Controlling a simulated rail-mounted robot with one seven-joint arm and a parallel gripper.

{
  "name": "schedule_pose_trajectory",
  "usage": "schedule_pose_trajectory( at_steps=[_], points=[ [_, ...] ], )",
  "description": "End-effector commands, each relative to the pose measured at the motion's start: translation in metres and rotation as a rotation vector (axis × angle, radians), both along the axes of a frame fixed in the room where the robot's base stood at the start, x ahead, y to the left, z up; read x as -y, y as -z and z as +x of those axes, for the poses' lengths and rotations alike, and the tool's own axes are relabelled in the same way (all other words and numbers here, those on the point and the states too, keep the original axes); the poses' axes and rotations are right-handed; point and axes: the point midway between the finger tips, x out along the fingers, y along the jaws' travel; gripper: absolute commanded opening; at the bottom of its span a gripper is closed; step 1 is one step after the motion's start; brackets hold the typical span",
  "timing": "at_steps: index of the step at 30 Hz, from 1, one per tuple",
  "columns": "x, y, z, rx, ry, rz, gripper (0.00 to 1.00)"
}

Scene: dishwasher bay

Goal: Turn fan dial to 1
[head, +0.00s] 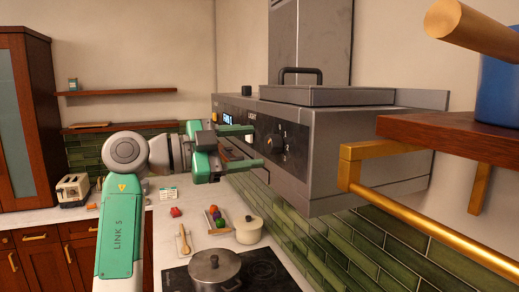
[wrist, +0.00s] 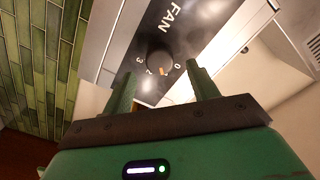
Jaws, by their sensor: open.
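The fan dial (wrist: 159,59) is a dark round knob on the hood's dark front panel, under the word FAN. Around it I read 3, 2 and 0. An orange mark shows on its edge between the 2 and the 0; I cannot make out a 1. In the head view the dial (head: 270,142) is on the hood front, just beyond my fingertips. My gripper (head: 258,145) is open and faces the panel. In the wrist view its two green fingers (wrist: 160,72) stand on either side of the dial, apart from each other; I cannot tell whether either touches it.
The grey hood (head: 340,145) carries a lidded tray on top, with a lit display left of the dial. A wooden shelf (head: 450,130) with a brass rail juts in at the right. Below are a grey pot (head: 215,272) on the cooktop and a cream pot (head: 248,230).

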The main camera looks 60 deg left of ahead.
Motion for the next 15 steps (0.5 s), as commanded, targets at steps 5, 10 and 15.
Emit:
schedule_pose_trajectory(
  at_steps=[5,10,15],
  points=[
    [-0.003,0.002,-0.032,0.001,-0.002,0.001,0.59],
    [-0.003,0.001,-0.043,-0.001,-0.001,0.0,0.59],
    [-0.003,0.0,-0.044,0.0,0.0,0.0,0.59]
  ],
)
